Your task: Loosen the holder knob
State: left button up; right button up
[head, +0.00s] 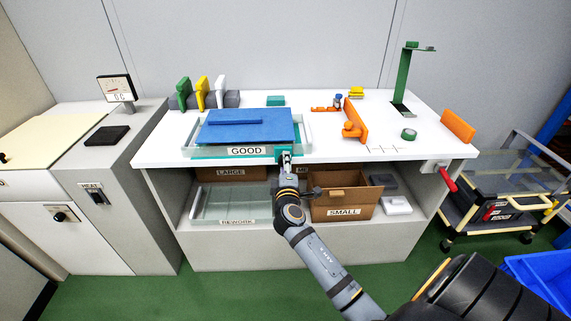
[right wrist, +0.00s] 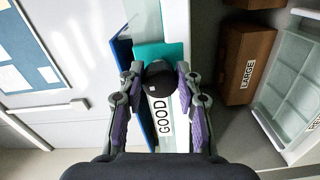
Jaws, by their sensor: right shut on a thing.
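My right gripper (head: 285,157) is at the front edge of the white worktable, at the right end of the tray labelled GOOD (head: 307,133). In the right wrist view, my right gripper (right wrist: 158,88) has its fingers closed on both sides of a dark round knob (right wrist: 158,70) with a small pale mark. The knob sits beside a teal piece (right wrist: 155,50) and just above the GOOD label. In the head view the gripper hides the knob. My left gripper is in neither view.
Below the tabletop are a clear tray labelled REWORK (head: 232,206) and a cardboard box labelled SMALL (head: 343,205). Orange brackets (head: 355,118), a green stand (head: 403,85) and a green roll (head: 408,134) stand on the right half of the table. A red handle (head: 447,178) juts out at the front right.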

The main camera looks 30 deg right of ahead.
jog(key=shift+r, duration=0.2)
jog(key=o, duration=1.2)
jog(key=shift+w+a+f, duration=0.1)
jog(key=shift+f, duration=0.05)
jog(key=v, duration=1.2)
